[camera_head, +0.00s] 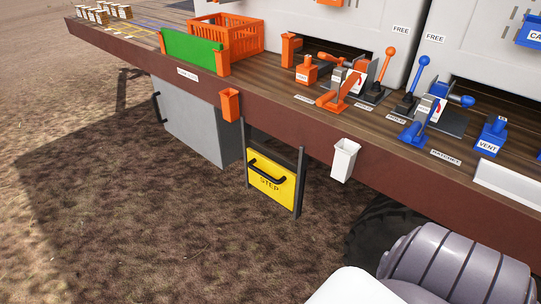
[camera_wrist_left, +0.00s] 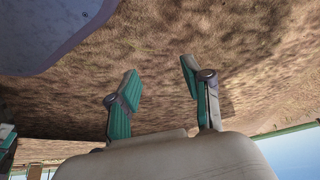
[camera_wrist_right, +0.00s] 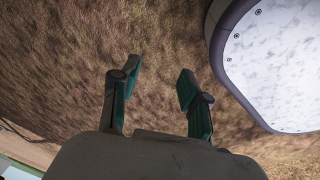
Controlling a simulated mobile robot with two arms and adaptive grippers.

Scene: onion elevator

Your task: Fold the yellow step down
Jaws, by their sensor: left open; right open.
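The yellow step (camera_head: 269,180) is a flat panel marked STEP. It stands upright between two dark posts below the trailer's edge. A black bar handle (camera_head: 266,168) runs across its upper part. In the left wrist view my left gripper (camera_wrist_left: 158,88) is open and empty above bare ground. In the right wrist view my right gripper (camera_wrist_right: 154,88) is open and empty, also above bare ground. Neither gripper shows in the head view, and the step shows in neither wrist view.
The trailer deck (camera_head: 150,48) overhangs the step. A grey box (camera_head: 195,118) hangs left of it. An orange holder (camera_head: 230,104) and a white holder (camera_head: 344,160) are on the deck's side. A wheel (camera_head: 372,226) is at right. Ground (camera_head: 150,230) before the step is clear.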

